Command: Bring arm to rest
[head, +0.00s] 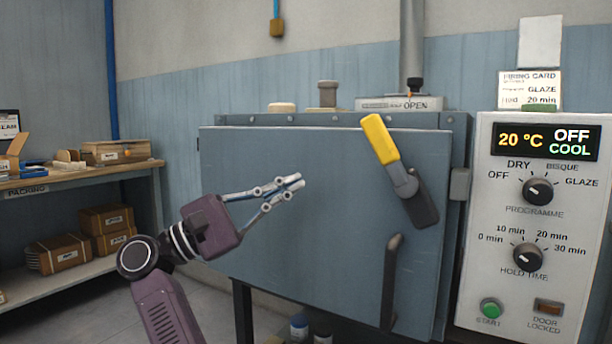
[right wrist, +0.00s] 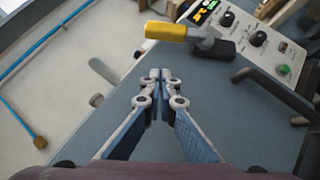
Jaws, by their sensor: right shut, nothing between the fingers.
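My right gripper (head: 298,184) is in front of the grey-blue kiln door (head: 310,240) in the head view. Its fingers are together and hold nothing. In the right wrist view the gripper (right wrist: 160,75) shows the same, its fingertips meeting in front of the door. The latch lever with the yellow grip (head: 381,139) is to the right of the fingertips, apart from them. The dark door handle (head: 391,280) is lower on the right. The door looks closed. My left gripper is not in view.
The control panel (head: 520,270) stands on the right, its display reading 20 °C, OFF, COOL. A packing bench (head: 85,178) with boxes is at the left. Open floor lies between bench and kiln. A vent slide marked OPEN (head: 412,104) is on top.

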